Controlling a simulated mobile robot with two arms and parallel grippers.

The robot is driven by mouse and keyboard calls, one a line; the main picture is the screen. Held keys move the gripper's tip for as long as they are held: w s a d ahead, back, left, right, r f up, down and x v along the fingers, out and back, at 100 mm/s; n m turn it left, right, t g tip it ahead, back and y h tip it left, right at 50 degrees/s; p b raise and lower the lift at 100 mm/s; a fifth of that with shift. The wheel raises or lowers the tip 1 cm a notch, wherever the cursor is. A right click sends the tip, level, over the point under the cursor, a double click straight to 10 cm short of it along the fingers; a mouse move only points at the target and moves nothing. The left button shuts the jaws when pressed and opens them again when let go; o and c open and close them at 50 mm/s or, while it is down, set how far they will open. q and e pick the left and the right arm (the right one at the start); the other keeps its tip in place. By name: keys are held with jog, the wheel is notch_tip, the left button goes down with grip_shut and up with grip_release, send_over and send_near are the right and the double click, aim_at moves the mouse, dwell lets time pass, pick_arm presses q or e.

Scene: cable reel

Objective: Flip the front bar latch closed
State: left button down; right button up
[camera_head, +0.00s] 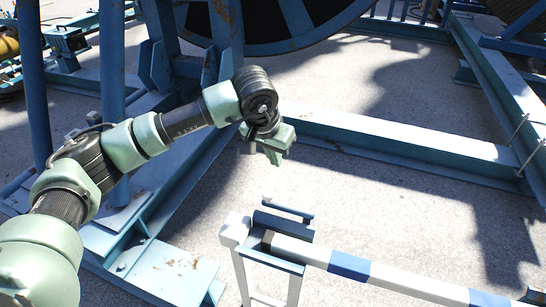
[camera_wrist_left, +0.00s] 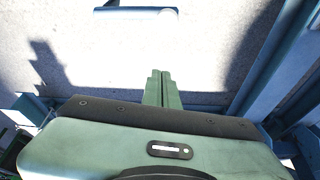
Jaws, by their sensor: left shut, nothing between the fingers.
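The front bar (camera_head: 395,280) is white with blue bands. Its left end rests in a blue bracket (camera_head: 284,223) on top of a white stand. A small blue bar with a pale knob (camera_head: 290,209), which looks like the latch, lies just behind the bracket, apart from the top of the bar. In the left wrist view, a similar blue bar with a pale end (camera_wrist_left: 135,13) shows at the top edge, ahead of the fingers. My left gripper (camera_head: 274,158) is shut and empty, above and behind the latch; its fingers (camera_wrist_left: 160,74) are together. My right gripper is in neither view.
A blue steel beam (camera_head: 400,139) crosses the concrete behind the gripper. A large reel (camera_head: 285,30) on a blue frame stands at the back. Blue posts (camera_head: 112,70) rise on the left near my arm. Concrete around the latch is clear.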

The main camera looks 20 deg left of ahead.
aim_at(288, 205)
pick_arm(q)
notch_tip(288, 205, down, 7)
jog(key=s+p, duration=0.1)
jog(key=p, duration=0.2)
jog(key=shift+s, duration=0.25)
jog(key=shift+a, duration=0.1)
jog(key=shift+a, duration=0.1)
